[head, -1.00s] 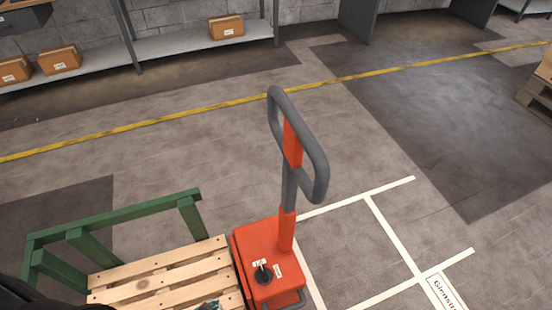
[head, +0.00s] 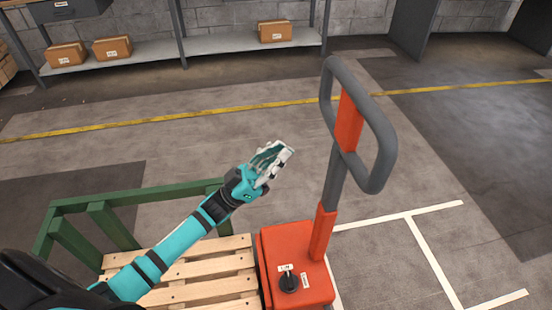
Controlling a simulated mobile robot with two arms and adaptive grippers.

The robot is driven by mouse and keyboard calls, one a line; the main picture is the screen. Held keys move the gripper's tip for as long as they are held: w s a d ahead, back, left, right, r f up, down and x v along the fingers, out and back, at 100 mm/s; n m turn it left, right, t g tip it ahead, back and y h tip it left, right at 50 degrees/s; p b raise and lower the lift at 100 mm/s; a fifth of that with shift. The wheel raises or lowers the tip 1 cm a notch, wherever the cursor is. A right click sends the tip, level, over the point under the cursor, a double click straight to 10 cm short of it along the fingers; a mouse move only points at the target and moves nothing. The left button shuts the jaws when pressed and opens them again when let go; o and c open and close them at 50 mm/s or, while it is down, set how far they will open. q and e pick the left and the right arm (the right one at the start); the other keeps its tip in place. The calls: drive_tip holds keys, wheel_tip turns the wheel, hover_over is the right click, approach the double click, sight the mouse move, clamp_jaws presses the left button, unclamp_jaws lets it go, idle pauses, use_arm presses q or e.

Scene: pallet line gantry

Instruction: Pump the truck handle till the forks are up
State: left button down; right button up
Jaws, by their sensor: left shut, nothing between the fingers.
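The pallet truck's handle (head: 383,150) is a grey loop on an orange and grey shaft, standing nearly upright at right of centre. A wooden pallet (head: 190,275) lies left of the body; the forks are hidden. My left gripper (head: 284,151) is shut and empty, in the air to the left of the handle and apart from it. My right gripper is not in view.
A green rail frame (head: 130,200) stands behind the pallet. A grey shelf (head: 210,44) with several cardboard boxes (head: 112,48) runs along the back wall. A yellow line (head: 200,117) crosses the floor. The floor right of the truck is clear, with white markings (head: 430,255).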

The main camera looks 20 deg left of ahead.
sight(339, 120)
use_arm(q)
drive_tip(key=w+d+r, duration=0.1)
drive_tip(key=d, duration=0.1)
drive_tip(key=w+d+r, duration=0.1)
drive_tip(key=d, duration=0.1)
drive_tip(key=w+d+r, duration=0.2)
drive_tip(key=shift+w, duration=0.1)
drive_tip(key=shift+w+d, duration=0.15)
drive_tip(key=shift+d, duration=0.15)
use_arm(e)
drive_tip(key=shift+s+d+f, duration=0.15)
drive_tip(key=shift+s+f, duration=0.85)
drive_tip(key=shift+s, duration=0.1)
